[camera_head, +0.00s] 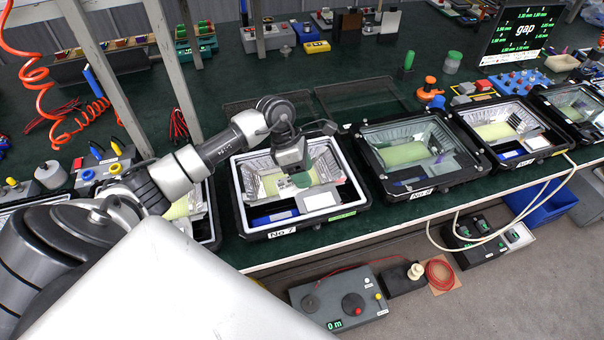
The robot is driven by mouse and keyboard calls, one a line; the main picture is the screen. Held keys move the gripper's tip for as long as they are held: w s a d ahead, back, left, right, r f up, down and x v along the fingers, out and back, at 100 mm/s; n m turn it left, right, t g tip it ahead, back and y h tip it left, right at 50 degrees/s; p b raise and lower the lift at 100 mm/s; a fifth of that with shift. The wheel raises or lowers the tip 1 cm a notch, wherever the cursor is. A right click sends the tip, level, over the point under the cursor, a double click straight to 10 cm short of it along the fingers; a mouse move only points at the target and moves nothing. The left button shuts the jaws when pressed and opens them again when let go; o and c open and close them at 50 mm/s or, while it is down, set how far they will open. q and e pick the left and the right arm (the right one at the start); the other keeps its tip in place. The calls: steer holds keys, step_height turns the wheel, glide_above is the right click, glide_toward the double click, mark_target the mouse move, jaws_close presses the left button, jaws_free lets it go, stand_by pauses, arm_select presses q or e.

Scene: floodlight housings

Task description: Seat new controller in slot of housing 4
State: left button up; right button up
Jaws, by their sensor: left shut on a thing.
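My left gripper (299,172) reaches down over the open housing labelled No 7 (238,200), near the middle of its reflector. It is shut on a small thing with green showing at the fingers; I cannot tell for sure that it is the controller. Housing No 7 has a white rim, a yellowish panel, and blue and white blocks in its front part. I cannot tell whether the held thing touches the housing. No label reading No 4 is legible. My right gripper is out of view.
A housing labelled No 8 (366,170) stands to the right, with further housings (492,127) beyond it. Another housing is partly hidden by my left arm. A grey control box (340,298) with a red cable sits below the bench edge. Wire-mesh panels (361,97) lie behind.

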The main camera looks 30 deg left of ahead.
arm_select(q)
steer(key=shift+w+a+f, duration=0.4)
steer(key=shift+w+a, duration=0.05)
steer(key=shift+w, duration=0.1)
step_height(320, 180, down, 4)
steer(key=shift+r+p, duration=0.15)
steer(key=shift+p, duration=0.7)
steer(key=shift+a+f, duration=0.1)
steer(key=shift+f, duration=0.1)
steer(key=shift+f, duration=0.1)
steer(key=shift+f+b, duration=0.55)
steer(key=shift+b, duration=0.25)
steer(key=o, duration=1.2)
steer(key=shift+r, duration=0.1)
